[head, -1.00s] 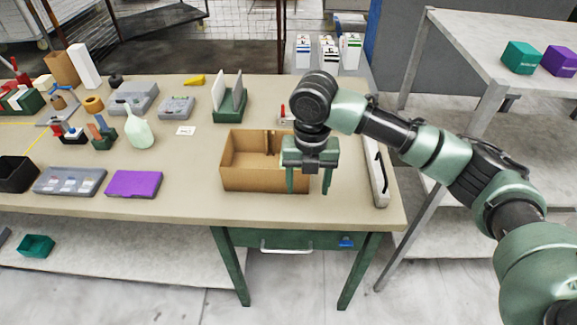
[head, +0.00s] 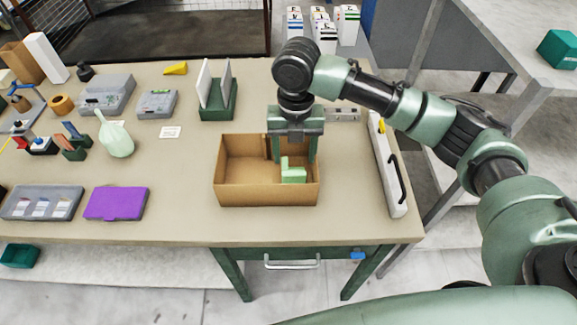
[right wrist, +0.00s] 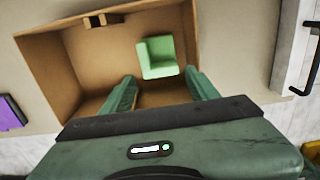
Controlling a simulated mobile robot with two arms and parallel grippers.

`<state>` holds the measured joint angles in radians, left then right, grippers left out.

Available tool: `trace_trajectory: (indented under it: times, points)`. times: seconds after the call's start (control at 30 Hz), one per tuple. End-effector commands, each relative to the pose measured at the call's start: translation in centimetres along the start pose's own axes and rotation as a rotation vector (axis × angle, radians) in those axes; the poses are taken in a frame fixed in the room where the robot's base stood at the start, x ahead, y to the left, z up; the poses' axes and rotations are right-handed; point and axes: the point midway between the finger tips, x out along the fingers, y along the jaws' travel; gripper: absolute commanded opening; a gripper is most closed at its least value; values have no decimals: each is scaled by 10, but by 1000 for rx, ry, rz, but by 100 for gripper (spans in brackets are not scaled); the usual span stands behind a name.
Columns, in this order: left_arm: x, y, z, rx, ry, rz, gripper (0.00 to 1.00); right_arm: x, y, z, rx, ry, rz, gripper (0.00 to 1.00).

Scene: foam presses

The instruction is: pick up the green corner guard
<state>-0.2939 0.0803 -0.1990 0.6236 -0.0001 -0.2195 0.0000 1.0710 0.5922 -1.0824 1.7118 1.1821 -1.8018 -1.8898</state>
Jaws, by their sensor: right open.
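The light green corner guard (head: 293,176), an L-shaped block, lies inside an open cardboard box (head: 243,191), toward the box's right side. It also shows in the right wrist view (right wrist: 158,58), apart from the box walls. My right gripper (head: 294,158) is open, pointing down over the back right part of the box. In the right wrist view its fingers (right wrist: 160,84) are spread, with the guard just beyond their tips, nearer the right finger. Nothing is held. My left gripper is not in view.
A small brown piece (right wrist: 103,20) sits at the box's wall. Left of the box are a purple case (head: 115,204) and a pale green bottle (head: 116,139). A dark green rack (head: 218,108) stands behind. A long grey-white bar (head: 391,172) lies to the right.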

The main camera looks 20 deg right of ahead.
Motion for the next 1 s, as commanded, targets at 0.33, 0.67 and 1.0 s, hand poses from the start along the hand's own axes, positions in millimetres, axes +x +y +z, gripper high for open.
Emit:
trace_trajectory:
  times: [0.33, 0.67, 1.0]
  points:
    - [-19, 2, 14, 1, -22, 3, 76, 42, 1, 2, 0, 5, -3, 60]
    - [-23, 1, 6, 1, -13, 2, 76, 71, 1, 3, -1, -1, -1, 60]
    - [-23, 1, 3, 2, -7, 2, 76, 71, 1, 3, -1, -1, -1, 16]
